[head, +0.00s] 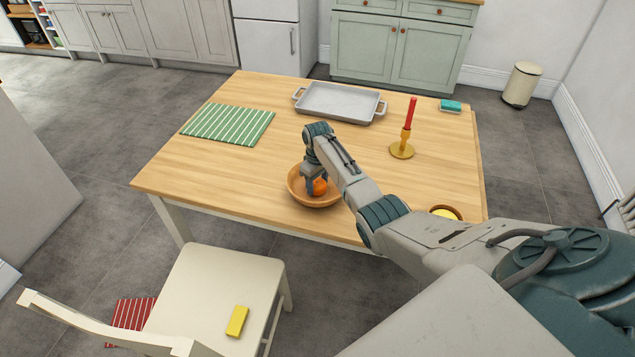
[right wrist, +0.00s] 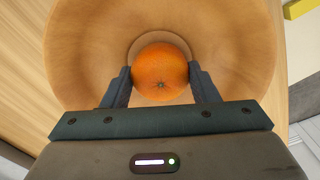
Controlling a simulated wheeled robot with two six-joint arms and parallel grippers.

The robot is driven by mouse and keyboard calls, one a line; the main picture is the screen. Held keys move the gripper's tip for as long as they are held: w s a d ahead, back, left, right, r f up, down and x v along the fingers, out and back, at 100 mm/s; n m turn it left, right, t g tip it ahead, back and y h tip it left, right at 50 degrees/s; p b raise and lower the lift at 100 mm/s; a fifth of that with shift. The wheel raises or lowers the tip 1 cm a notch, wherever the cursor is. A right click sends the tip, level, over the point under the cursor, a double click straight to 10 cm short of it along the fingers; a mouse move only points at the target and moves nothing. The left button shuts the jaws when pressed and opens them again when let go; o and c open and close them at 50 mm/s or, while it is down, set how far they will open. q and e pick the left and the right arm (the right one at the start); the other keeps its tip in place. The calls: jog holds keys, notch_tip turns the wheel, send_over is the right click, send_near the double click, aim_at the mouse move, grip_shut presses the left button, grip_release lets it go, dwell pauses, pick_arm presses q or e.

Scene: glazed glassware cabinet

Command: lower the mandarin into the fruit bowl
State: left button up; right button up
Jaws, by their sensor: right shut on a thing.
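The orange mandarin (head: 320,187) is inside the outline of the wooden fruit bowl (head: 299,199), near the front edge of the table. My right gripper (head: 315,184) reaches down over the bowl and is shut on the mandarin. In the right wrist view, the mandarin (right wrist: 160,73) sits between the two dark fingers of my right gripper (right wrist: 162,85), above the middle of the bowl (right wrist: 75,60). I cannot tell whether the mandarin touches the bowl's bottom. No other fruit shows in the bowl. My left gripper is not in view.
The wooden table (head: 240,170) also bears a green striped cloth (head: 228,124), a grey tray (head: 340,102), a red candle (head: 411,113) in a brass holder (head: 402,150) and a teal sponge (head: 451,106). A yellow-filled bowl (head: 446,212) is partly behind my right arm. A white chair (head: 215,285) stands in front.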

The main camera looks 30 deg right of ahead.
aim_at(318, 182)
jog(key=o, duration=1.1)
jog(key=shift+r, duration=0.1)
notch_tip(318, 182, up, 11)
jog(key=shift+f+b, duration=0.15)
jog(key=shift+b, duration=0.65)
jog(key=shift+f, duration=0.1)
